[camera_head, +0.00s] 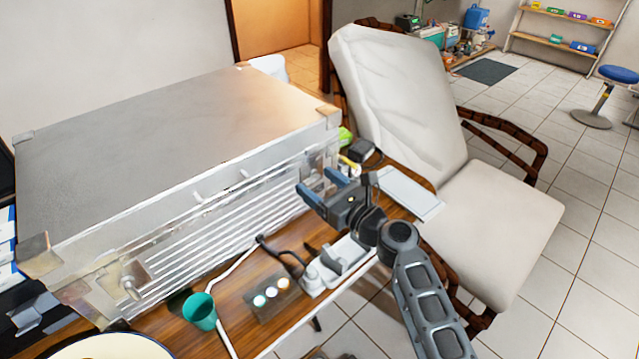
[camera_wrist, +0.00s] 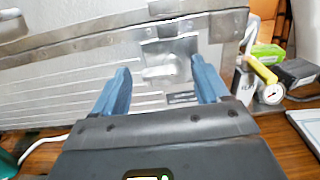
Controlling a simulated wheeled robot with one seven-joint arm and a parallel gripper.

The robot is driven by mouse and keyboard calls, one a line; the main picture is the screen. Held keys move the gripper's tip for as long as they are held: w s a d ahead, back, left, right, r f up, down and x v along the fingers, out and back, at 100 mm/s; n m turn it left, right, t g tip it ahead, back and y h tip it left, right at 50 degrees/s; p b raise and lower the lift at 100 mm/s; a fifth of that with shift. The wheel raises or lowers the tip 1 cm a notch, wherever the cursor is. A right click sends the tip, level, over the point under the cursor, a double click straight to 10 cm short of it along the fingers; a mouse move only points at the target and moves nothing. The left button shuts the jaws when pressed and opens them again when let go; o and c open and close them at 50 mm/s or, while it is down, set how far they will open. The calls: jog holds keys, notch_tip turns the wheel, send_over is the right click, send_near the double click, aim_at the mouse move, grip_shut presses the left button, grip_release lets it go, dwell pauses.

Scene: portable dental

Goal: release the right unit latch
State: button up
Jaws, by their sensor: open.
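The silver metal dental unit case (camera_head: 170,120) stands closed on the wooden table. Its right latch (camera_wrist: 160,72) is a metal plate with a raised piece on the front face, near the right corner. In the wrist view the latch lies between and beyond my two blue fingers. My gripper (camera_head: 321,184) is open and empty, in front of the case's right end; in the head view it partly covers the latch area. Whether the fingers touch the latch cannot be told. The left latch (camera_head: 130,286) sits near the case's front left corner.
A green cup (camera_head: 200,311), a white tube and a small panel with round lights (camera_head: 271,292) lie along the table's front. A pressure gauge (camera_wrist: 271,94) and green box (camera_wrist: 266,54) are right of the case. A white dental chair (camera_head: 400,110) stands behind my arm.

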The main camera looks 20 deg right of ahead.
jog(key=shift+w, duration=0.1)
jog(key=shift+c, duration=0.2)
jog(key=c, duration=1)
jog(key=shift+f, duration=0.1)
jog(key=shift+w+d+f+n+b, duration=0.1)
jog(key=shift+f+n+b, duration=0.25)
jog(key=shift+n+b, duration=2.25)
jog(key=shift+d+f+n+b, duration=0.15)
jog(key=shift+f+n+b, duration=0.15)
jog(key=shift+n+b, duration=2.35)
jog(key=shift+w+d+f+n+b, duration=0.1)
jog(key=shift+f+n+b, duration=0.25)
jog(key=shift+n+b, duration=2.25)
jog(key=shift+n+p, duration=1.05)
jog(key=shift+n, duration=0.1)
